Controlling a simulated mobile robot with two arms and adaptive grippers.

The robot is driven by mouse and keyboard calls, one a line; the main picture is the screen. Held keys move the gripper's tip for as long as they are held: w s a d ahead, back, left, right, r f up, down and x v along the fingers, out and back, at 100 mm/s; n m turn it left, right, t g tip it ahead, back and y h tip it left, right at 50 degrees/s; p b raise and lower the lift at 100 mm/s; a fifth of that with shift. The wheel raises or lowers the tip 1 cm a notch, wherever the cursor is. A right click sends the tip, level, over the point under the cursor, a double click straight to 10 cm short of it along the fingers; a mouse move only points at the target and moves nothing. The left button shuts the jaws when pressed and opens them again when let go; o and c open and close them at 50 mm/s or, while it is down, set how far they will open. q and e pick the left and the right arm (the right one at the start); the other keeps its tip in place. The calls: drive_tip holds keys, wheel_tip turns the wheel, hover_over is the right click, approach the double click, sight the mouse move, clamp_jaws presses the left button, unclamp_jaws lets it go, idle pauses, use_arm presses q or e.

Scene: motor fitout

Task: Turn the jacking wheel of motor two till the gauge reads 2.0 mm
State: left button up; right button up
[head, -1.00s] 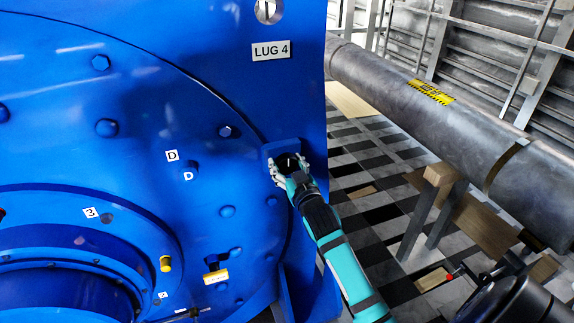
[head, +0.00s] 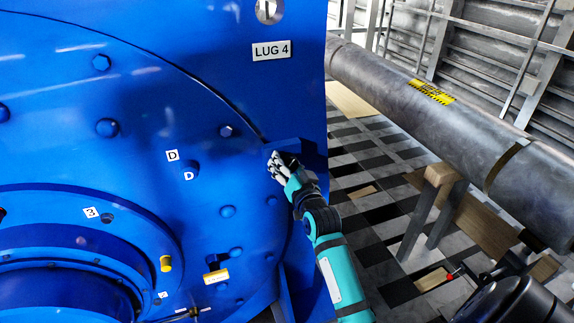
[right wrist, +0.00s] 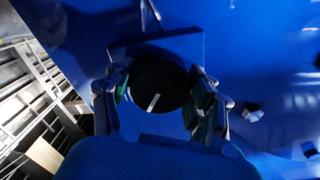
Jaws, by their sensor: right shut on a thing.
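The jacking wheel (right wrist: 160,76) is a dark round disc with a short white mark, on a blue block on the motor's face, in the right wrist view. My right gripper (right wrist: 158,90) is shut on it, with one finger on each side of its rim. In the head view my right gripper (head: 281,166) is at the blue block near the motor's right edge, and its fingers mostly hide the wheel. I cannot make out a gauge or a reading. My left gripper is not in view.
On the right, a big grey cylinder (head: 440,110) rests on stands above a chequered floor (head: 365,180).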

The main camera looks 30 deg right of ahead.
drive_tip(key=m, duration=0.5)
drive_tip(key=shift+m, duration=0.4)
drive_tip(key=m, duration=0.4)
drive_tip(key=shift+m, duration=0.4)
drive_tip(key=o, duration=1.2)
drive_tip(key=shift+c, duration=0.2)
